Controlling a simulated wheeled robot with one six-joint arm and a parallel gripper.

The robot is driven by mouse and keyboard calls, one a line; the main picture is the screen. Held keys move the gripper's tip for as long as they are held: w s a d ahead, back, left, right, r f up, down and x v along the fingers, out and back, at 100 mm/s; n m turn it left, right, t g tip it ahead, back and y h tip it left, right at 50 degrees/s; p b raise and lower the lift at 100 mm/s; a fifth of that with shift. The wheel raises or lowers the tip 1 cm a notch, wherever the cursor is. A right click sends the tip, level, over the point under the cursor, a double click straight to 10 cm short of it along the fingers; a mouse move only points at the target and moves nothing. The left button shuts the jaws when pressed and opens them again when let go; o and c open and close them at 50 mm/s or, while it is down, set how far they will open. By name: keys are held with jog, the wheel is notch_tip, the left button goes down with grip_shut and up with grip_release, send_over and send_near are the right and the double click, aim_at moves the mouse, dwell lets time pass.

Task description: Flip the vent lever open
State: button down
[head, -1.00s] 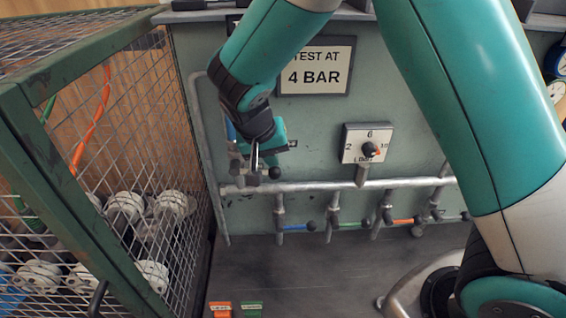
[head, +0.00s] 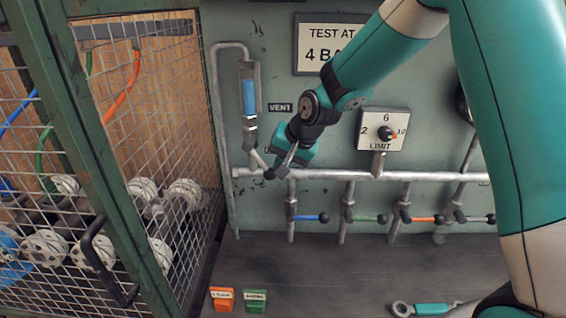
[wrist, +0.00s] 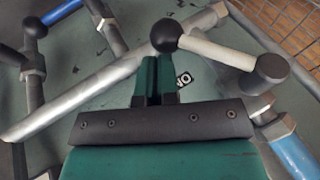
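The vent lever (head: 258,158) is a pale rod on the valve below the blue-sleeved vertical pipe (head: 249,97), left of the VENT label (head: 280,107). It slants down and right to a black ball end. In the wrist view the lever (wrist: 218,52) runs from its grey hub at right to the black ball (wrist: 166,35). My gripper (head: 279,170) is just right of the lever's ball end. In the wrist view my gripper's green fingers (wrist: 157,62) are together, with nothing seen between them. Their tips are at the ball, touching or nearly so; I cannot tell which.
A horizontal grey pipe (head: 340,174) runs behind my gripper, with several coloured-handled valves below it. The LIMIT dial (head: 384,131) is to the right. A mesh cage (head: 110,170) stands at left. Orange (head: 221,299) and green (head: 255,301) tags sit on the dark surface below.

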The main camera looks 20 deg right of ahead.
jog(key=shift+w+a+f, duration=0.2)
jog(key=shift+a+f, duration=0.25)
jog(key=shift+f, duration=0.15)
jog(key=shift+w+a+f, duration=0.15)
jog(key=shift+a+f, duration=0.25)
jog(key=shift+f, duration=0.15)
